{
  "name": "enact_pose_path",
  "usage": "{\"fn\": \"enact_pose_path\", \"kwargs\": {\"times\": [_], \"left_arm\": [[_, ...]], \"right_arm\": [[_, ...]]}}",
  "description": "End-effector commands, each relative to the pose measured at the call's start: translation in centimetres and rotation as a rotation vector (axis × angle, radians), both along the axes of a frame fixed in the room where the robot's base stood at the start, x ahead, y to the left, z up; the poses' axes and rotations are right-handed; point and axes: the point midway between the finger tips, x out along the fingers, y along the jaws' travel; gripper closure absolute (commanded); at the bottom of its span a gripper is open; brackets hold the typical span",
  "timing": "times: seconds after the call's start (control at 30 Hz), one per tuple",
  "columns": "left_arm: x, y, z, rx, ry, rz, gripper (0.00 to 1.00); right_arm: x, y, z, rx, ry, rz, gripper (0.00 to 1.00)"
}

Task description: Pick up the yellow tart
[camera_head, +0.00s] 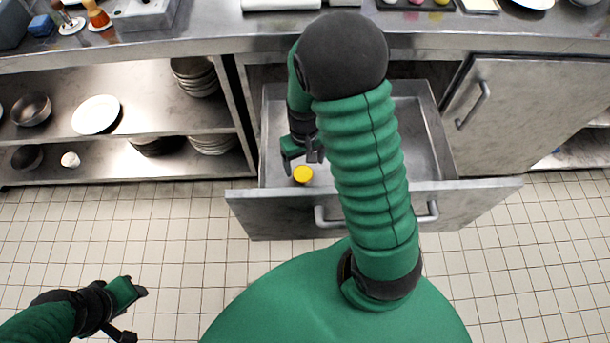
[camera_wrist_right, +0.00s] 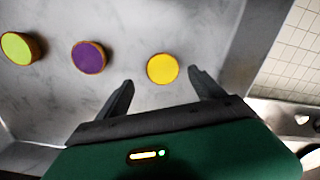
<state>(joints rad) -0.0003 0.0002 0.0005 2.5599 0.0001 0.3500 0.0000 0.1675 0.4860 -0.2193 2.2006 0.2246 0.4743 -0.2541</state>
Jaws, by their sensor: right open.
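The yellow tart (camera_head: 302,174) lies in the open metal drawer (camera_head: 428,130), near its front left corner. In the right wrist view the yellow tart (camera_wrist_right: 162,68) sits just ahead of my fingertips, roughly centred between them. My right gripper (camera_head: 301,158) reaches down into the drawer beside the tart; it is open and empty, as the wrist view of the right gripper (camera_wrist_right: 160,80) shows. I cannot tell its exact height above the tart. My left gripper (camera_head: 136,314) is open and empty over the floor at the lower left.
A purple tart (camera_wrist_right: 88,57) and a yellow-green tart (camera_wrist_right: 17,48) lie in a row left of the yellow one; my right arm hides them in the head view. The drawer's walls are close to the gripper. A counter (camera_head: 220,40) runs above; shelves (camera_head: 200,120) hold plates and bowls.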

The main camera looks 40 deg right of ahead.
Motion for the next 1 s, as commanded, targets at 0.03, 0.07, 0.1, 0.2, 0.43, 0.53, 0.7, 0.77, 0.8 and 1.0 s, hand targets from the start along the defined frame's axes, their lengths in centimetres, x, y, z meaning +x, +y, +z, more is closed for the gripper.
{"fn": "enact_pose_path", "kwargs": {"times": [0.03,0.07,0.1,0.2,0.43,0.53,0.7,0.77,0.8,1.0], "left_arm": [[0.0,0.0,-0.5,0.0,0.0,0.0,0.6],[0.0,0.0,-0.7,0.0,0.0,0.0,0.6],[0.0,0.0,-1.2,0.0,0.0,0.0,0.6],[0.0,0.1,-2.4,0.0,0.0,0.001,0.6],[0.0,0.1,-2.6,0.0,0.0,0.001,0.6],[0.0,0.0,-2.6,0.0,0.0,0.001,0.6],[0.0,0.0,-2.6,0.0,0.0,0.0,0.6],[0.0,0.0,-2.6,0.0,0.0,0.0,0.6],[0.0,0.0,-2.6,0.0,0.0,0.001,0.6],[0.0,0.1,-2.6,0.0,0.0,0.001,0.6]], "right_arm": [[0.0,0.1,-0.7,-0.001,0.0,0.001,0.22],[0.0,0.1,-1.1,-0.001,0.0,0.0,0.22],[0.0,0.0,-1.8,-0.002,0.002,0.0,0.22],[0.0,-0.1,-3.9,-0.001,0.003,0.0,0.22],[0.0,-0.3,-5.0,0.001,0.0,0.0,0.22],[0.0,-0.3,-5.0,0.002,-0.001,0.0,0.25],[0.0,-0.2,-5.0,0.001,0.0,0.001,0.47],[0.0,-0.2,-5.0,0.001,0.0,0.001,0.55],[0.0,-0.2,-5.0,0.0,0.0,0.001,0.6],[0.0,-0.2,-5.0,0.001,0.0,0.001,0.63]]}}
